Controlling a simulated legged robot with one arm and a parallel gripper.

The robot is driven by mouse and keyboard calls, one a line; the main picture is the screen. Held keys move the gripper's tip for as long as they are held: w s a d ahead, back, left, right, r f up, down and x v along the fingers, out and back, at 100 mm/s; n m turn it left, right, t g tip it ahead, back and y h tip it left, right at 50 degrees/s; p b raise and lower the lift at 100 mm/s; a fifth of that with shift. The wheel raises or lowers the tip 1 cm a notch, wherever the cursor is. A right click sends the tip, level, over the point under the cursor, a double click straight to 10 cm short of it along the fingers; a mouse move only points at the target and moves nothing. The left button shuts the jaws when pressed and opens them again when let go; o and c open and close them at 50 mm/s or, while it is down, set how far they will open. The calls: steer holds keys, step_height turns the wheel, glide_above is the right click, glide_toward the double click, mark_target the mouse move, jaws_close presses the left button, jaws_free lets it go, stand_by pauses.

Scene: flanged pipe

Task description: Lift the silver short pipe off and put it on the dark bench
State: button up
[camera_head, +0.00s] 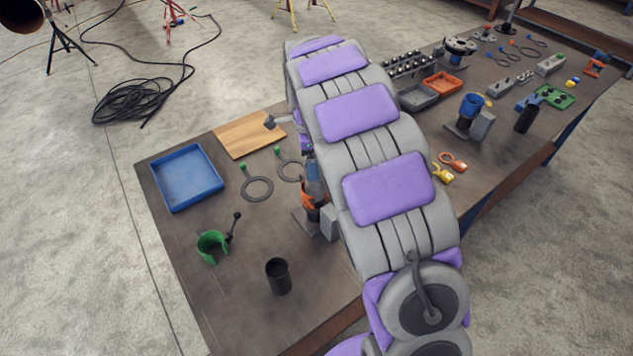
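The dark bench (230,290) runs from the lower left to the upper right, with its top bare in places. A bluish-grey short cylinder (314,180) stands in an orange holder (311,207) beside a grey block, partly hidden by my arm. I cannot tell for sure whether it is the silver short pipe. My grey and purple arm crosses the middle of the view and covers part of the bench. My gripper is not clearly seen; a small grey piece (271,121) sticks out left of the arm, and I cannot tell what it belongs to.
On the near bench are a blue tray (186,178), a wooden board (245,135), dark rings (257,189), a green open collar (212,246) and a black cup (279,277). A blue cylinder (471,106), bins and tools lie right of my arm. Bare bench shows near the front left.

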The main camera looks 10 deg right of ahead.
mark_target(320, 176)
steer(key=shift+a+f, duration=0.7)
steer(key=shift+a, duration=0.05)
steer(key=shift+d+f, duration=0.25)
steer(key=shift+f, duration=0.05)
steer(key=d, duration=0.1)
steer(key=d+f, duration=0.1)
steer(key=d, duration=0.1)
steer(key=shift+d+f+b, duration=0.25)
steer(key=shift+b, duration=0.05)
step_height(320, 176, down, 3)
steer(key=shift+s+r+b, duration=0.1)
steer(key=shift+r+b, duration=0.1)
steer(key=shift+b, duration=0.2)
steer(key=shift+a+f, duration=0.7)
steer(key=shift+a, duration=0.55)
steer(key=shift+d, duration=1.25)
steer(key=c, duration=0.6)
steer(key=shift+c, duration=0.5)
steer(key=shift+a, duration=0.85)
steer(key=c, duration=0.5)
steer(key=shift+c, duration=0.4)
steer(key=shift+d, duration=0.1)
steer(key=shift+c, duration=0.2)
steer(key=shift+d, duration=0.1)
